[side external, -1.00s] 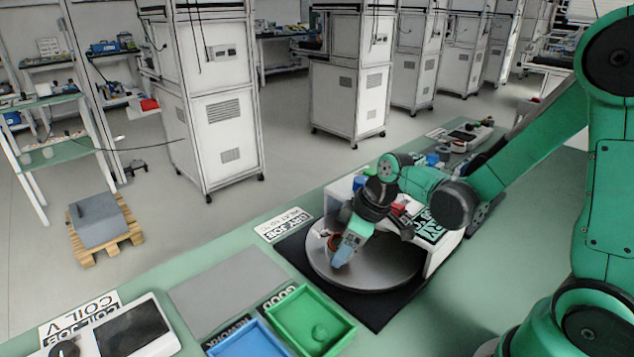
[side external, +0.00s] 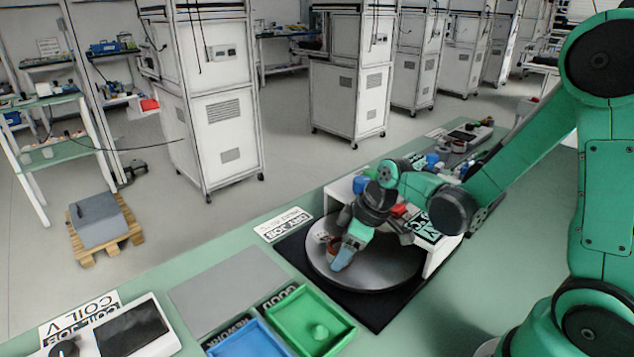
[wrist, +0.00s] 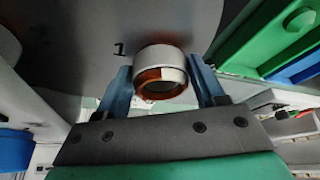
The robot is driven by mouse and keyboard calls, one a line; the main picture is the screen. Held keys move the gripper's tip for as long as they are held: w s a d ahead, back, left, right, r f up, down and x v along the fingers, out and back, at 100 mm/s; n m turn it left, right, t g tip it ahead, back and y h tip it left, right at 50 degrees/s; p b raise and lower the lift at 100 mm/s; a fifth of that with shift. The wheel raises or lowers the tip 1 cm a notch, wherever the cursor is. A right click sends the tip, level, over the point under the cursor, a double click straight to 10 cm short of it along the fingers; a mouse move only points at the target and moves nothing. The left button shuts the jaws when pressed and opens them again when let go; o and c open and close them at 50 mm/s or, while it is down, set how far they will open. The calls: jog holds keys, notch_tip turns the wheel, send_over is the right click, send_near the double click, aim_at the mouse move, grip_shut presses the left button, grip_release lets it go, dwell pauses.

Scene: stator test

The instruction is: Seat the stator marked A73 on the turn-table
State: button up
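The stator (wrist: 160,66), a pale ring with copper-orange windings, is between my gripper's two blue fingers in the wrist view. My gripper (wrist: 160,62) appears shut on it, with a finger close against each side. In the side view my gripper (side external: 341,258) points down over the left part of the grey turn-table (side external: 385,270), and the stator (side external: 331,247) shows partly behind a finger. It is low at the disc; I cannot tell whether it touches. The turn-table (wrist: 75,25) carries a "1" beside the stator. The A73 marking is not readable.
A white housing (side external: 440,253) stands close behind and right of the turn-table. A green tray (side external: 340,343) and a blue tray (side external: 247,343) lie in front. A grey mat (side external: 215,288) is bare. A flat device (side external: 133,330) sits front left.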

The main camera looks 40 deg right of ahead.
jog(key=o, duration=0.5)
jog(key=shift+c, duration=0.2)
jog(key=shift+v, duration=2.8)
